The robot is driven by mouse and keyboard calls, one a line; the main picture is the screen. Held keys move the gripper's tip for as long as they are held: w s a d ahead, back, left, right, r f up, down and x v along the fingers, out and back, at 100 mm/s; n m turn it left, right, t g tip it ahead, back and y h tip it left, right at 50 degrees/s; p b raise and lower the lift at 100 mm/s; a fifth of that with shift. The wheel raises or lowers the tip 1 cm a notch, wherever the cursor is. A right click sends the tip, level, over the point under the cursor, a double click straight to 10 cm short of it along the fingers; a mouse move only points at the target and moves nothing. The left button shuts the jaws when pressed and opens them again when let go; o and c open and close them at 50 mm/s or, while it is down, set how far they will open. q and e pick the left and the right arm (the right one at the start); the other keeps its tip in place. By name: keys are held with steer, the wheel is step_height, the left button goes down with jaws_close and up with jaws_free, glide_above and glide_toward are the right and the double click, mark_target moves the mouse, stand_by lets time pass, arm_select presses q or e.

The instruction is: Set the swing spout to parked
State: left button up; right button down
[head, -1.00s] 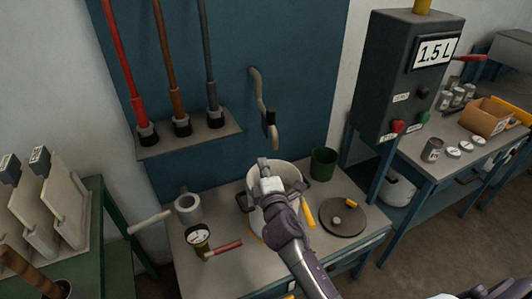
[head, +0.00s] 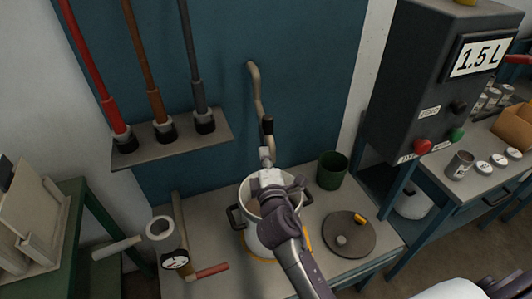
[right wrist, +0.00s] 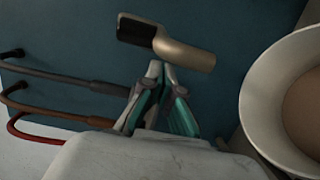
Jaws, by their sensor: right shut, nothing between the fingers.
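The swing spout (head: 255,85) is a bent beige pipe on the blue wall panel, with a dark grip (head: 267,125) near its lower end. My right gripper (head: 265,155) is just below the grip, over the far rim of the white pot (head: 250,240). It is shut and empty. In the right wrist view the spout's tan open end (right wrist: 187,53) and dark grip (right wrist: 136,31) lie just beyond my fingertips (right wrist: 160,68). I cannot tell whether they touch. In the head view my gripper hides the spout's mouth. My left gripper is not in view.
A dark green cup (head: 332,172) and a round lid (head: 350,238) stand right of the pot. A gauge (head: 176,260) and a white roll (head: 160,228) are at left. A shelf (head: 170,150) holds red, brown and grey pipes. A grey control box (head: 425,90) reads 1.5 L.

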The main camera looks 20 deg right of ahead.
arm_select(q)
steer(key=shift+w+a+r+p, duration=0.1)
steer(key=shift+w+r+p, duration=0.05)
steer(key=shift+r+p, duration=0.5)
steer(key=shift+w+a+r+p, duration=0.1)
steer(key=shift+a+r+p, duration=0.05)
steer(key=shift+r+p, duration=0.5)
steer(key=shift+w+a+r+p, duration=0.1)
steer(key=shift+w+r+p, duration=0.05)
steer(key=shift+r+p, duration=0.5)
arm_select(e)
steer(key=w+d+y, duration=0.1)
steer(key=d, duration=0.8)
steer(key=w+d+n+y, duration=0.1)
steer(key=w+d, duration=0.1)
steer(key=d, duration=0.8)
steer(key=shift+w+n, duration=0.3)
steer(key=shift+d, duration=0.1)
steer(key=s, duration=1.2)
steer(key=shift+a, duration=0.3)
